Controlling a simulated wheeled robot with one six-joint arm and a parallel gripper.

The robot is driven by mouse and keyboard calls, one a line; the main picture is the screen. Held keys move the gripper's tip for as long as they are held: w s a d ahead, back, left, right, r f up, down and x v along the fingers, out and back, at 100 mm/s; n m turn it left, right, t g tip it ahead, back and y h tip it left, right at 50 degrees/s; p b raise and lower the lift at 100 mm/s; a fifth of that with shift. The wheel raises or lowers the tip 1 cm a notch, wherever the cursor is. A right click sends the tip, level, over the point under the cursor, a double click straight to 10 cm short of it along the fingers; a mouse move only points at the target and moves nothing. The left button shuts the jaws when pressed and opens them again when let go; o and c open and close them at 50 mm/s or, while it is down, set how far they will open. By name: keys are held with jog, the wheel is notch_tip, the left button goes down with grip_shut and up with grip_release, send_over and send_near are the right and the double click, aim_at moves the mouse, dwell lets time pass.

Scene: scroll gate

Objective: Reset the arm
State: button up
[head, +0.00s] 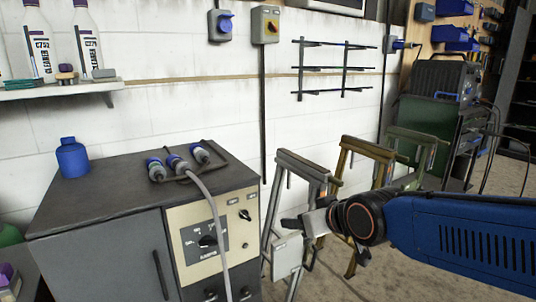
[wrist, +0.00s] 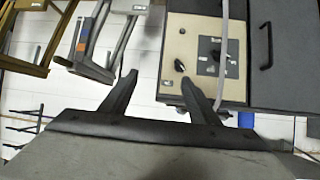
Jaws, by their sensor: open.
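My gripper (wrist: 160,78) shows in the wrist view with its two dark fingers apart and nothing between them. In the head view my gripper (head: 289,222) is at the left end of my blue arm, which reaches in from the right. It hangs in front of the grey folding stand, just right of the machine cabinet (head: 215,239). The wrist view is upside down and shows the cabinet's control panel (wrist: 203,58) with dark knobs beyond the right finger. No contact with the cabinet or the stand is visible.
Grey (head: 302,168), yellow-brown (head: 365,149) and greenish (head: 416,136) folding stands stand by the wall. Blue-ended plugs (head: 177,164) and a blue bottle (head: 72,158) rest on the cabinet top. A grey cable hangs down its front. A welding machine (head: 440,79) stands on a green cart.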

jog(key=s+d+f+m+g+h, duration=0.2)
jog(key=s+d+f, duration=0.2)
jog(key=s+d, duration=0.6)
jog(key=s+d+f+m+g+h, duration=0.3)
jog(key=s+d+f, duration=0.2)
jog(key=s+d, duration=0.5)
jog(key=shift+d, duration=0.15)
